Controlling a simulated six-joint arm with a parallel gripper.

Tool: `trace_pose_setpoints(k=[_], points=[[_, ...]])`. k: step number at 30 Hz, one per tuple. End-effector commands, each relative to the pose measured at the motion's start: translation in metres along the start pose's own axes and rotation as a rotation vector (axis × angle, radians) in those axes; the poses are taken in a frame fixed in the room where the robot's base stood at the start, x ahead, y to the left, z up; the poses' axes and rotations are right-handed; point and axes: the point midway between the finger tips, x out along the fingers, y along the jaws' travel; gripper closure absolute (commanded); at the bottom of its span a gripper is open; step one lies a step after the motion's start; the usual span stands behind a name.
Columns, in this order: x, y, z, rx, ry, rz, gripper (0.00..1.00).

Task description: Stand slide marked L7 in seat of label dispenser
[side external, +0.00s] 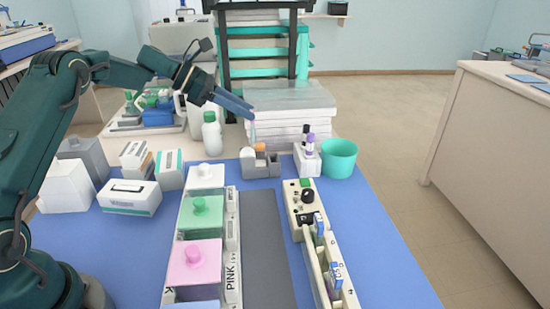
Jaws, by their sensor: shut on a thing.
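My gripper (250,116) is shut on a thin, pale, see-through slide (253,132), which hangs down upright from the fingertips. Its marking is too small to read. A small grey block with an orange-topped part (262,170), which looks like the label dispenser, stands at the back of the blue mat. The seat itself is too small to make out.
A white holder with purple-capped tubes (307,160) and a teal cup (339,158) stand to the right. A row of lidded staining jars (200,215) and a long cream holder with slides (322,245) lie in front. A white bottle (212,134) stands left.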

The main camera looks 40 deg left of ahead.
Motion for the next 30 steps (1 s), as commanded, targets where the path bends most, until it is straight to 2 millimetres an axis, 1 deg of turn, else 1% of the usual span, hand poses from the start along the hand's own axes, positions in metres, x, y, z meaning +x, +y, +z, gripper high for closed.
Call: trace_pose_setpoints(k=[1, 3, 6, 9, 12, 18, 20, 30], points=[[0.015, -0.004, 0.001, -0.001, 0.0, -0.007, 1.0], [0.03, -0.007, 0.001, -0.001, 0.001, -0.007, 1.0], [0.047, -0.01, 0.002, 0.001, 0.0, -0.005, 1.0], [0.055, -0.011, 0.003, 0.001, -0.001, -0.002, 1.0], [0.06, -0.011, 0.0, -0.001, 0.0, -0.001, 1.0], [0.076, -0.012, -0.024, -0.005, 0.001, -0.002, 1.0], [0.079, -0.012, -0.028, -0.003, 0.0, -0.002, 1.0], [0.081, -0.011, -0.031, 0.0, -0.001, -0.001, 1.0]])
